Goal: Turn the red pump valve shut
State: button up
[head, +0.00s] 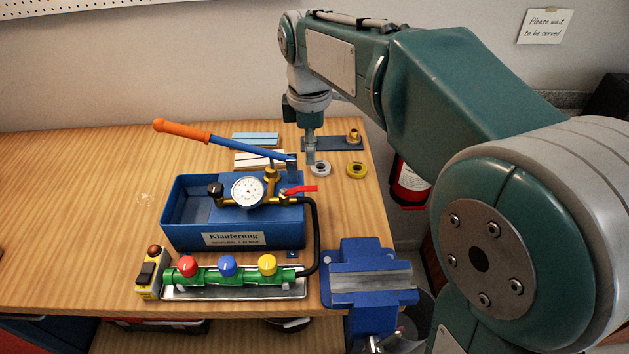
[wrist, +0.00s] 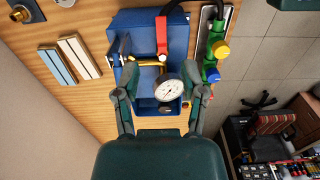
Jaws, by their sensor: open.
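The red pump valve (head: 300,190) is a flat red lever on the brass fitting at the right of the blue test pump (head: 185,228). It points right, away from the gauge (head: 248,191). In the wrist view the red valve (wrist: 161,36) points up the picture, above the gauge (wrist: 169,89). My gripper (head: 310,158) points down behind the pump, apart from the valve. In the wrist view my gripper (wrist: 160,76) is open, its fingers spread on either side of the gauge in the picture, with nothing held.
The pump's long handle (head: 235,142) slopes up left to an orange grip. A black hose (head: 314,235) runs from beside the valve to a green manifold (head: 207,275) with coloured knobs. A blue vise (head: 370,258) stands front right.

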aim_at(308, 187)
jog(key=f, duration=0.8)
jog(key=shift+a+f, duration=0.3)
jog(key=shift+f, duration=0.05)
jog(key=shift+d+f, duration=0.15)
jog(key=shift+f, duration=0.2)
jog(key=shift+a, duration=0.25)
jog(key=shift+c, duration=0.9)
grip_shut()
